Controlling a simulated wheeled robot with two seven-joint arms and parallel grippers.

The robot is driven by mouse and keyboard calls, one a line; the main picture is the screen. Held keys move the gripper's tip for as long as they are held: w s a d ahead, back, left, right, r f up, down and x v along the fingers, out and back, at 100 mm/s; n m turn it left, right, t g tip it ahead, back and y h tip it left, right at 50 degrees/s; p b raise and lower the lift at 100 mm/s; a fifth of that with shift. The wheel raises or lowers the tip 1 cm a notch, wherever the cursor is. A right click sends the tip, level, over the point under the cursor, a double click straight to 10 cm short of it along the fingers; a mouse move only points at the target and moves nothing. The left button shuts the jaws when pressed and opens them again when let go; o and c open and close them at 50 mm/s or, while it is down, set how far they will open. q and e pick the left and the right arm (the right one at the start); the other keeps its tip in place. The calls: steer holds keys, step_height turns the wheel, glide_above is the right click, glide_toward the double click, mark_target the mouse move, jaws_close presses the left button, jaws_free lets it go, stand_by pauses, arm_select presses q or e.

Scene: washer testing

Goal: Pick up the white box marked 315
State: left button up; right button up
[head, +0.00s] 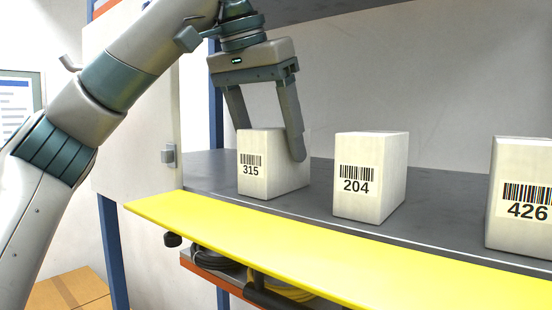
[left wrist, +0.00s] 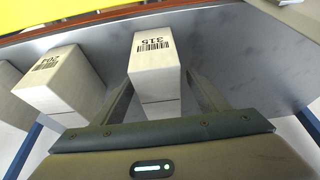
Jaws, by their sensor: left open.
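The white box marked 315 (head: 259,176) stands upright on the grey shelf, leftmost of the boxes in the head view. It also shows in the left wrist view (left wrist: 154,68), with its label toward the top. My left gripper (head: 268,145) is open and points down over this box. One finger is in front of the box's right side in the head view; the other reaches behind its upper left edge. In the left wrist view the fingers lie on either side of the box, with a visible gap at the right finger. My right gripper is in neither view.
A white box marked 204 (head: 364,186) stands to the right of the 315 box, and a box marked 426 (head: 520,177) farther right. A yellow board (head: 330,256) runs along the shelf's front edge. The grey shelf (head: 212,172) is clear left of the boxes.

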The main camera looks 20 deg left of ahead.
mark_target(282, 167)
arm_select(q)
steer(key=shift+f, duration=0.1)
steer(key=shift+w+d+f+p, duration=0.2)
steer(key=shift+w+f+p, duration=0.25)
steer(key=shift+p, duration=0.25)
steer(key=p+x, duration=0.1)
steer(key=x, duration=0.1)
steer(key=shift+w+d+f+p, duration=0.1)
steer(key=shift+w+f+p, duration=0.2)
steer(key=shift+w+p, duration=0.1)
steer(key=shift+f, duration=0.55)
steer(key=shift+f, duration=0.1)
steer(key=shift+d, duration=0.1)
steer(key=shift+c, duration=0.7)
steer(key=c, duration=1.3)
steer(key=shift+w+r, duration=0.1)
steer(key=shift+r, duration=0.1)
